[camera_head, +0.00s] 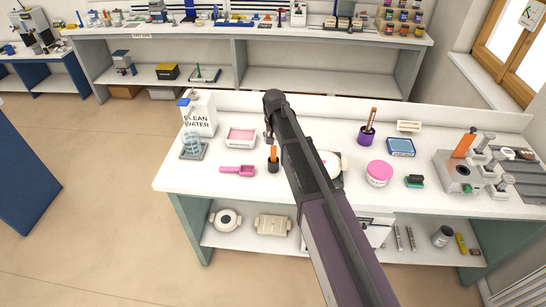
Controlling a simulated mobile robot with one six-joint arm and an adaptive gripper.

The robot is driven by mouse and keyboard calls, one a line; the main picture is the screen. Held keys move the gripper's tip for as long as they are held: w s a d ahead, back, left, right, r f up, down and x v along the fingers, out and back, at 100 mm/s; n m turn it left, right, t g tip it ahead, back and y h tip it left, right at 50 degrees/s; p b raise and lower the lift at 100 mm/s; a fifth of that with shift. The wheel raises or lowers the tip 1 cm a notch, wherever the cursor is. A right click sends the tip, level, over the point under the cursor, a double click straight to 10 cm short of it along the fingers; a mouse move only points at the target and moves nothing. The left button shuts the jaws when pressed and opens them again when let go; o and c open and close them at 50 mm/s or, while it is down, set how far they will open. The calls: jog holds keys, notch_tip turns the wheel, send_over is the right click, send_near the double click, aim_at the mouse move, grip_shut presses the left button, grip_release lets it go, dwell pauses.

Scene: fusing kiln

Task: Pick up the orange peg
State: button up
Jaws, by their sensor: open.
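An orange peg (274,152) stands upright in a small black holder (273,166) on the white bench, left of my arm. My gripper (268,139) hangs at the end of my arm, appearing just above and slightly left of the peg in the head view. It is open and holds nothing that I can see. Its fingers are small and dark, and the gap between them is hard to make out. I cannot tell its exact height over the peg. Another orange piece (463,145) leans on a grey machine at the right.
A pink scoop (238,171), a pink tray (240,136) and a clean-water container (199,114) are to the left. A purple cup (366,135), a pink round tub (379,173) and a blue pad (401,147) are to the right. My arm hides part of the bench.

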aim_at(274, 146)
jog(key=shift+f, duration=0.1)
jog(key=f+b, duration=0.3)
jog(key=shift+w+a+f+b, duration=0.2)
jog(key=shift+w+a+b, duration=0.1)
jog(key=shift+w, duration=0.1)
jog(key=shift+w+f+b, duration=0.1)
jog(key=shift+f+b, duration=0.7)
jog(key=c, duration=1)
